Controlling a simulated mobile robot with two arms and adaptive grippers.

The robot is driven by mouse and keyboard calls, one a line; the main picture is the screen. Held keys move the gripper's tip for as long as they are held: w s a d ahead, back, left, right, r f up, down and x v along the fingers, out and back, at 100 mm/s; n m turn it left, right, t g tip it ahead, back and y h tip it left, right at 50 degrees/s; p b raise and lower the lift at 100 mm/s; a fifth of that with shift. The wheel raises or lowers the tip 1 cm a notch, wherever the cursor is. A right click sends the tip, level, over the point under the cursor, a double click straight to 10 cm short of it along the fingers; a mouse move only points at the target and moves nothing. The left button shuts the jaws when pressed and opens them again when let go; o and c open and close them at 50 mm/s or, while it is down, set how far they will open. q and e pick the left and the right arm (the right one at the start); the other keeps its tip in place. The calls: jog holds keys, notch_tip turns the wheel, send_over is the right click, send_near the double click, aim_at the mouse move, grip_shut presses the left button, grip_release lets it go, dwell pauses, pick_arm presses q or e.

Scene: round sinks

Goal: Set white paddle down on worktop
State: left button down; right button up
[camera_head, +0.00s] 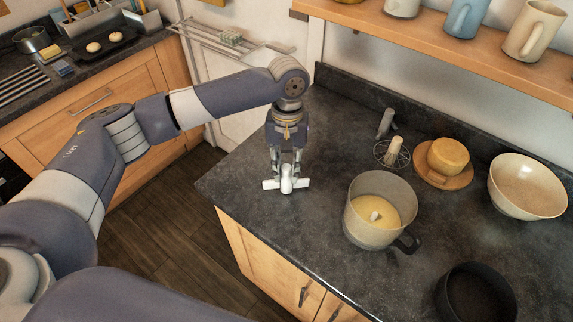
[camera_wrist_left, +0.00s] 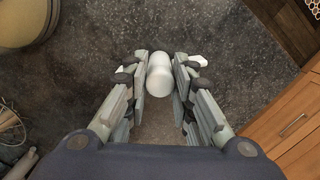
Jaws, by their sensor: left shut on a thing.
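The white paddle (camera_head: 287,180) is in my left gripper (camera_head: 286,172), over the left end of the dark speckled worktop (camera_head: 335,112). In the left wrist view, the rounded white end of the paddle (camera_wrist_left: 159,74) sits between the fingertips (camera_wrist_left: 160,80). The gripper points down and is shut on the paddle. A small white part also shows right of the fingers. I cannot tell whether the paddle touches the worktop. My right gripper is not in view.
A black pan (camera_head: 476,294) is at front right. The worktop's front edge is close.

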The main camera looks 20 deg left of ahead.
pick_arm(q)
jog(key=shift+f, duration=0.2)
jog(key=c, duration=1.3)
grip_release()
